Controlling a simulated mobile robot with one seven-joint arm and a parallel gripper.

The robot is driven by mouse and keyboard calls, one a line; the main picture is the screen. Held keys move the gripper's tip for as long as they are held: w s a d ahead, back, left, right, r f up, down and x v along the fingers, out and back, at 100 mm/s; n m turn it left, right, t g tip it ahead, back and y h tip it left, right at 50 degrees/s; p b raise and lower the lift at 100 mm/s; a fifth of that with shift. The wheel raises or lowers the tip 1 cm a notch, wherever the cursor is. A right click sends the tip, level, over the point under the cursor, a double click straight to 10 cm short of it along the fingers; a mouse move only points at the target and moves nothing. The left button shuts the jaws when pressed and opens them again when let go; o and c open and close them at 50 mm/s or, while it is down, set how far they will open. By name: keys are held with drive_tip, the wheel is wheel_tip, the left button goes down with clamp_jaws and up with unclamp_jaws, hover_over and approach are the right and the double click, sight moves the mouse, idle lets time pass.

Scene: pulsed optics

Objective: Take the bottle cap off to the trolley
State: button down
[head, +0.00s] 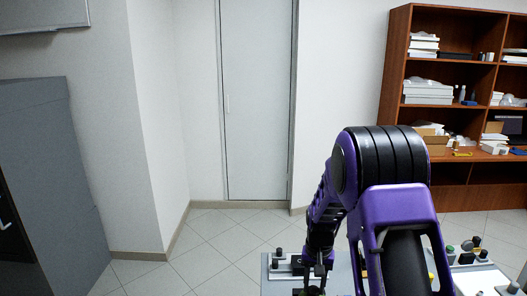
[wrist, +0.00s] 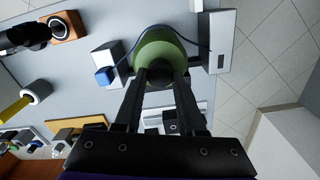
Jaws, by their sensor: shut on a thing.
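In the wrist view a rounded green bottle (wrist: 172,47) stands on a grey table top, near its edge. My gripper (wrist: 160,78) is above it, with both fingers closed in on a small dark cap (wrist: 157,70) at the bottle's top. The cap looks to be still at the bottle's neck; whether it is loose I cannot tell. In the head view my gripper (head: 312,282) is low at the table, and the bottle cannot be made out there. I cannot identify the trolley in either view.
Around the bottle are a white-grey block with a blue knob (wrist: 104,76), a long pale bar (wrist: 220,42), a thin dark cable and a brown block (wrist: 68,26). Several small parts lie at the lower left. Tiled floor is free beyond the table; a wooden shelf (head: 399,60) stands back right.

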drive_tip(key=n, duration=0.4)
drive_tip(key=shift+s+f+n, duration=0.1)
drive_tip(key=shift+n, duration=0.3)
drive_tip(key=n, duration=0.4)
drive_tip(key=shift+n+p, duration=0.35)
drive_tip(key=shift+n, duration=0.05)
drive_tip(key=shift+s, duration=0.1)
drive_tip(key=shift+n+p, duration=0.3)
drive_tip(key=shift+n, duration=0.4)
drive_tip(key=n+p, duration=0.1)
drive_tip(key=n, duration=0.2)
drive_tip(key=shift+n, duration=0.3)
